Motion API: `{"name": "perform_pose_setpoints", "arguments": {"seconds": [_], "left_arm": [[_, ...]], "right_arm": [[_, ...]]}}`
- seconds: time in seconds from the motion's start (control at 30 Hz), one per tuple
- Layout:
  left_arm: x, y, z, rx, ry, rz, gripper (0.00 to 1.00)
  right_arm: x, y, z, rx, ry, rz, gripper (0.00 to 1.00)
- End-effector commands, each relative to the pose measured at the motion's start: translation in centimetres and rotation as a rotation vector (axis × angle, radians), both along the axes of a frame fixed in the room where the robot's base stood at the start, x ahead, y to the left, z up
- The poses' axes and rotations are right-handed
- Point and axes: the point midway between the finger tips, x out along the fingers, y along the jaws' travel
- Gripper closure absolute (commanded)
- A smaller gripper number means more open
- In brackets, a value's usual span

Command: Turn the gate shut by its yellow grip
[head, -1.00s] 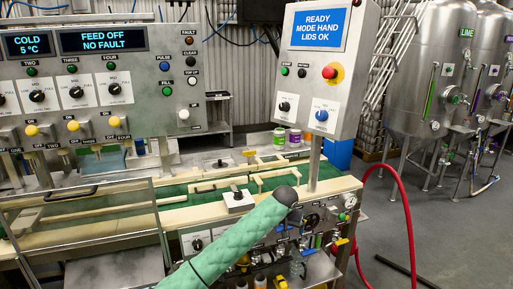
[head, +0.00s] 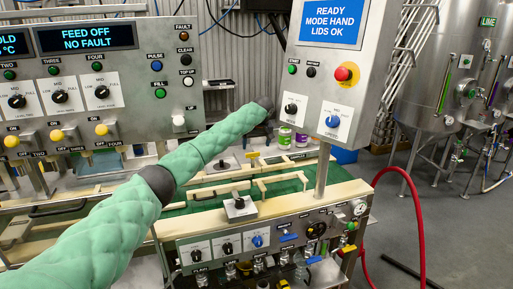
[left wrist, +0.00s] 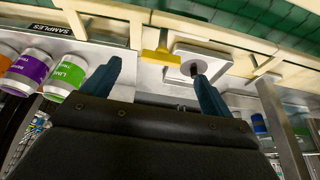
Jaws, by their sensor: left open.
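The gate's yellow grip (head: 252,155) is small and stands at the back of the green conveyor, right of a pale plate with a dark knob (head: 222,164). In the left wrist view the yellow grip (left wrist: 160,57) lies just beyond my left gripper (left wrist: 155,85), between the lines of its two fingers. The fingers are apart, with nothing between them, and no contact shows. In the head view my left arm reaches across the conveyor and ends in a dark wrist; its fingers are hidden there. The gate's swing position is hard to tell. My right gripper is out of view.
Sample cans (head: 285,137) stand behind the conveyor; they are near the left finger in the wrist view (left wrist: 65,75). The hanging control box (head: 335,75) on its post is right of my arm. A fill panel (head: 110,80) rises at left. Cream guide rails (head: 280,187) cross the conveyor.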

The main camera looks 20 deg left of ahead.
Motion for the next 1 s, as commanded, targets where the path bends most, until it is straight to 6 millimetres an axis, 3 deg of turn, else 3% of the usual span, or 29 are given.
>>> {"name": "perform_pose_setpoints", "arguments": {"seconds": [0.1,0.27,0.8,1.0], "left_arm": [[0.3,0.9,0.8,-0.003,-0.003,0.027,0.15],[0.6,1.1,0.2,-0.003,-0.002,0.03,0.15],[2.5,2.4,-5.6,-0.003,-0.001,0.028,0.15],[2.7,2.6,-6.4,-0.004,-0.004,0.028,0.15]], "right_arm": [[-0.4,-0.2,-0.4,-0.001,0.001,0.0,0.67],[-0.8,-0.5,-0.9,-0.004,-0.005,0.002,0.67],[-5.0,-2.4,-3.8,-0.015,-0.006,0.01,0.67],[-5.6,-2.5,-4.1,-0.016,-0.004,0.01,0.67]]}}
